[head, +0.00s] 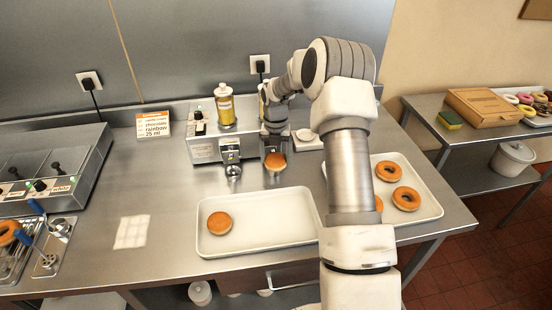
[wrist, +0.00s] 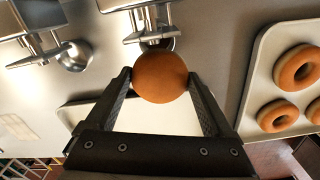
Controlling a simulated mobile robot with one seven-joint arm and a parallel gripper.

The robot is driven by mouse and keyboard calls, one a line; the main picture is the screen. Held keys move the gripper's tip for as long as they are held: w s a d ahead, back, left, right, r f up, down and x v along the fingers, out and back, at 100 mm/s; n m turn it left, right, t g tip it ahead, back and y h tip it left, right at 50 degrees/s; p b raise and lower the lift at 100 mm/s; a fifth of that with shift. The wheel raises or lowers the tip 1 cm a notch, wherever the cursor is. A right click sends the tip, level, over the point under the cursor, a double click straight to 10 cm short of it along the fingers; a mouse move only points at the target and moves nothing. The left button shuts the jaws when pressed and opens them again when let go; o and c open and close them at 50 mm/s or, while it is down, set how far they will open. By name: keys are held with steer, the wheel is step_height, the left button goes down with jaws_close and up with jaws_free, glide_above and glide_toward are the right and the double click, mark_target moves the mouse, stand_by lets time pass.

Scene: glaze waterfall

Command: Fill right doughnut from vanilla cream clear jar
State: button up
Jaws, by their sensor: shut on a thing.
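My gripper (wrist: 158,78) is shut on a round, hole-less orange-brown doughnut (wrist: 160,77). In the head view that doughnut (head: 275,161) is at the right-hand outlet of the steel filling machine (head: 205,151). In the wrist view it sits just below the right spout (wrist: 149,22) and overlaps it; I cannot tell whether the spout is in it. A clear jar with yellow cream (head: 225,107) stands on the machine's left side. My arm mostly hides whatever stands on the right side. A second hole-less doughnut (head: 219,223) lies on the left of the white tray (head: 285,242).
A second white tray (head: 430,206) at right holds ring doughnuts (head: 406,198). A small card (head: 153,125) listing flavours and "25 ml" stands left of the machine. A fryer-like unit (head: 50,165) is at far left. A white square (head: 132,232) lies on otherwise clear counter.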

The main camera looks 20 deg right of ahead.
mark_target(277, 168)
steer(key=shift+w+d, duration=0.25)
steer(key=shift+w, duration=0.9)
stand_by(1.7)
steer(key=shift+s, duration=0.2)
steer(key=shift+s+a, duration=0.15)
steer(key=shift+s, duration=0.45)
steer(key=shift+s, duration=0.15)
stand_by(0.9)
steer(key=shift+s+a, duration=0.2)
steer(key=shift+s, duration=0.75)
steer(key=shift+s+a, duration=0.2)
steer(key=shift+s, duration=0.7)
steer(key=shift+r, duration=0.15)
steer(key=shift+s+a+r+p, duration=0.1)
steer(key=shift+s+r+p, duration=0.15)
steer(key=shift+r+p, duration=0.3)
steer(key=shift+s+a+r+p, duration=0.1)
steer(key=shift+s+r+p, duration=0.25)
steer(key=shift+r, duration=0.25)
steer(key=shift+s+r+p, duration=0.2)
steer(key=shift+r+p, duration=0.25)
steer(key=shift+r, duration=0.15)
steer(key=shift+s+r, duration=0.15)
